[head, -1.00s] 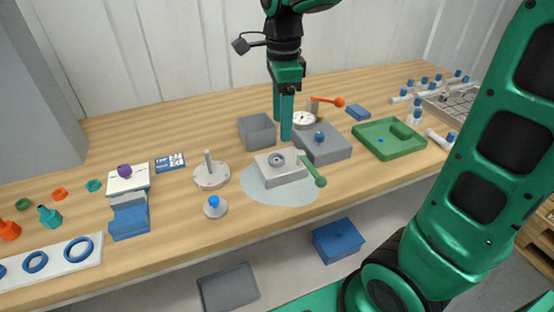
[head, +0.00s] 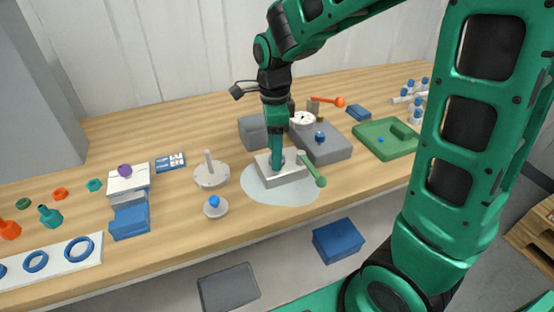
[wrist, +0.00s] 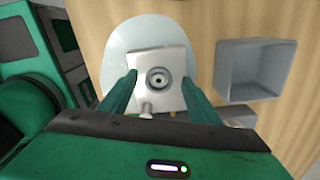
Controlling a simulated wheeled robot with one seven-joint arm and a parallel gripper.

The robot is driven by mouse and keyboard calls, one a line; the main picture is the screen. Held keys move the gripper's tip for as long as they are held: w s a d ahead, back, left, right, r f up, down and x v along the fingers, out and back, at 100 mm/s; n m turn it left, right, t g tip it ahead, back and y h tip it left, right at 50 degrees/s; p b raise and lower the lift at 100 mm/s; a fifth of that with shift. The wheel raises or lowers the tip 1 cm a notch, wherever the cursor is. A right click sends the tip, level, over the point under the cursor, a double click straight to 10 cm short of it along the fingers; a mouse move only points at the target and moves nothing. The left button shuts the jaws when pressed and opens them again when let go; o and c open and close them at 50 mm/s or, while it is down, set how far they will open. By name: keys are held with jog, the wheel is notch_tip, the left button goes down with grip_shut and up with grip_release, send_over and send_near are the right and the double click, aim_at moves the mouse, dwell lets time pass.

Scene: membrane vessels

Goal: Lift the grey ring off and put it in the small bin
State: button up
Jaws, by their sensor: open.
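The grey ring (wrist: 158,79) sits on top of the pale square block (wrist: 158,60), around a dark centre. In the head view the block (head: 287,178) stands on a round light mat, and my fingers hide most of the ring. My gripper (head: 276,165) points down over the block, its fingertips close to the block's top. In the wrist view my gripper (wrist: 160,79) is open, one finger each side of the ring, with gaps to it. The small grey bin (head: 251,134) is open and stands just behind the block; it looks empty in the wrist view (wrist: 254,72).
A green-handled lever (head: 313,170) sticks out at the block's right side. A grey box with a gauge (head: 327,147) stands close behind to the right. A green tray (head: 378,150) lies further right. A round pale base with a post (head: 211,177) stands to the left.

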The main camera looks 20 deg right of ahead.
jog(key=shift+f, duration=0.45)
jog(key=c, duration=1.1)
jog(key=shift+r, duration=0.15)
